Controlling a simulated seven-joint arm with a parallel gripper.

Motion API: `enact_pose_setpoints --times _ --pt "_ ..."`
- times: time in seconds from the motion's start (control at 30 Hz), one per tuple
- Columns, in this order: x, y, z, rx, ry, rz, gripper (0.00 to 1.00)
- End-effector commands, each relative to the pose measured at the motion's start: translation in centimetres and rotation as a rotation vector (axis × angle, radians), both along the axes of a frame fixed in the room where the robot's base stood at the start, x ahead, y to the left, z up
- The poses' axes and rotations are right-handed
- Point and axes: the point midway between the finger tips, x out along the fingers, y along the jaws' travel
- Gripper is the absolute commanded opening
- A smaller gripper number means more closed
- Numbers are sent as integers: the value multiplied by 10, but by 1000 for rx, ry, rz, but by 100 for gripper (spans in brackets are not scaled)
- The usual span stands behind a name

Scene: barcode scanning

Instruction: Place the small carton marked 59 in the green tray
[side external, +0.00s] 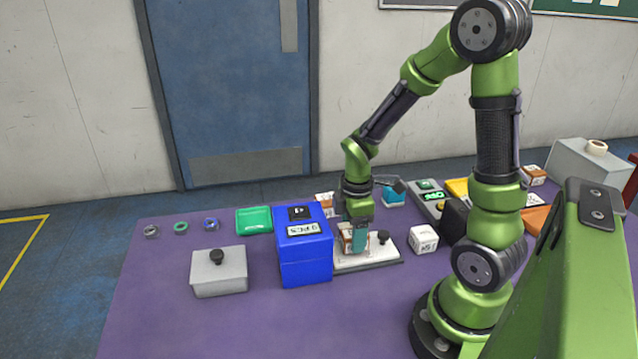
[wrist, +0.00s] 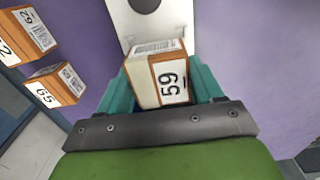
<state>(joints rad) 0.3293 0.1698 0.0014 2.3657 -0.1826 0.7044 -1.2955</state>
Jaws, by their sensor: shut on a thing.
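The small carton marked 59 (wrist: 158,82) is orange-brown and white, with a barcode on one face. In the wrist view it sits between the teal fingers of my gripper (wrist: 160,88), which is shut on it. In the side view my gripper (side external: 354,238) holds the carton (side external: 346,240) low over a white plate (side external: 385,256) with a black knob; I cannot tell whether the carton touches the plate. The green tray (side external: 254,220) lies at the back left of the purple table, left of the blue box, and looks empty.
A tall blue box (side external: 304,250) stands between my gripper and the green tray. A grey box with a black knob (side external: 218,270) is at front left. A white cube (side external: 424,239) is to the right.

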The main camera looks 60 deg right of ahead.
Motion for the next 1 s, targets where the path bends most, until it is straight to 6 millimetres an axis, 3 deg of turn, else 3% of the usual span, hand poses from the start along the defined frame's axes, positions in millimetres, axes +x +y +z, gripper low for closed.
enact_pose_setpoints --times 0.1,0.53,0.57,0.7,1.0 --pt "0 0 -11 1 1 -2 25" --pt "0 0 -16 1 1 -1 25" --pt "0 0 -16 0 0 -1 71" --pt "0 0 -16 0 0 -1 91" --pt "0 0 -15 0 -1 -1 91"
